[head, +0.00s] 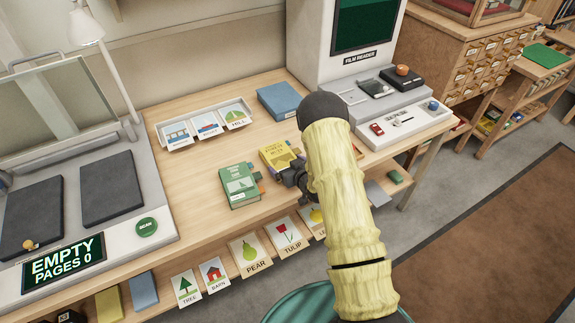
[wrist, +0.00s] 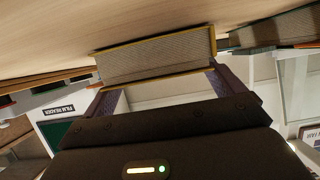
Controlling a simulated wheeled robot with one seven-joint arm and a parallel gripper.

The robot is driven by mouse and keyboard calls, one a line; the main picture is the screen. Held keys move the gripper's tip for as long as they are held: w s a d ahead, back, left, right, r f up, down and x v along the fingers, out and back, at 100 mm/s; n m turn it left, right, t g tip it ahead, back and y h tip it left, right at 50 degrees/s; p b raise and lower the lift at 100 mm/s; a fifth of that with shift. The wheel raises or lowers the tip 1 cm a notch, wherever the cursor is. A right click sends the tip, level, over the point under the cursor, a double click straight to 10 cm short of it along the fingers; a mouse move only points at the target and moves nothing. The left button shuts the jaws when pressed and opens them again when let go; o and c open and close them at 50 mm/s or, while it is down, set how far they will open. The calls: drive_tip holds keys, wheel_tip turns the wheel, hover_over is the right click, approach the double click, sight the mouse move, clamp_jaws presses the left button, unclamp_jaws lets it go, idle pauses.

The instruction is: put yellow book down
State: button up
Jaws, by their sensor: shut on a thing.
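The yellow book (head: 277,154) is at the front middle of the wooden desk (head: 195,215), to the right of a green book (head: 238,186). My gripper (head: 292,174) is shut on its near end, and my arm hides part of it. In the wrist view the yellow book (wrist: 155,60) shows its page edges between my two fingers (wrist: 158,88), close against the desk surface. I cannot tell whether its whole underside touches the desk.
A blue book (head: 280,100) and a white picture-card tray (head: 205,125) lie farther back. A film reader (head: 355,60) stands at the back right, and a scanner (head: 75,195) at the left. Picture cards (head: 250,253) hang along the front edge. Bare desk lies left of the green book.

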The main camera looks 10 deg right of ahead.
drive_tip(key=shift+f, duration=0.15)
drive_tip(key=o, duration=0.9)
drive_tip(key=shift+s, duration=0.1)
drive_tip(key=b+v, duration=0.1)
drive_tip(key=v, duration=1.1)
drive_tip(key=shift+d+r, duration=0.1)
drive_tip(key=shift+r, duration=0.15)
